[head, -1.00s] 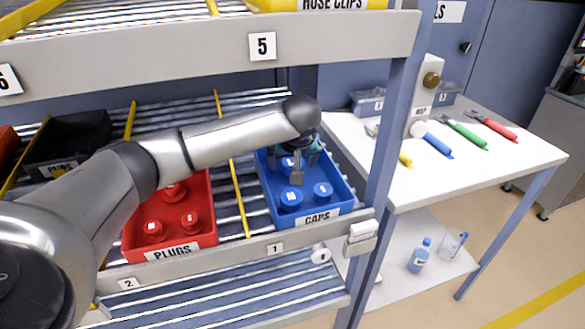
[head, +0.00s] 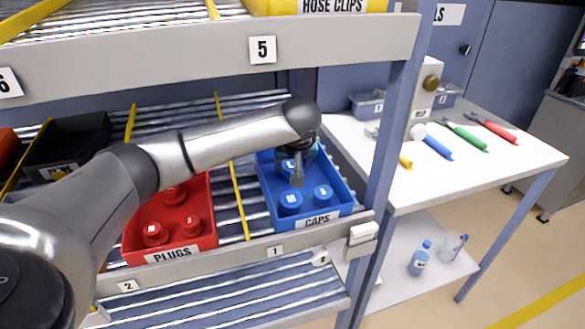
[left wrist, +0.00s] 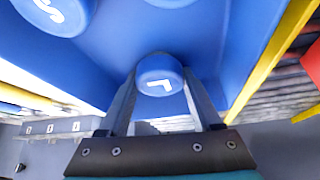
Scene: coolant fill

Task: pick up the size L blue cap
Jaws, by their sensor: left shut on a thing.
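The blue bin (head: 335,212) labelled CAPS stands on the shelf and holds several blue caps. The size L cap (head: 288,165) is at its back, partly hidden by my left gripper (head: 297,170). In the left wrist view the L cap (left wrist: 160,72) sits between the two fingers of my left gripper (left wrist: 160,85), which is shut on it. I cannot tell whether the cap is clear of the bin floor. The M cap (head: 290,201) and S cap (head: 322,193) stand at the front. My right gripper is not in view.
A red PLUGS bin (head: 196,226) stands to the left, past a yellow divider (head: 238,200). A shelf beam (head: 200,52) runs above my arm, and a post (head: 392,130) rises at the right. A white table (head: 505,165) with colored-handled tools stands beyond it.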

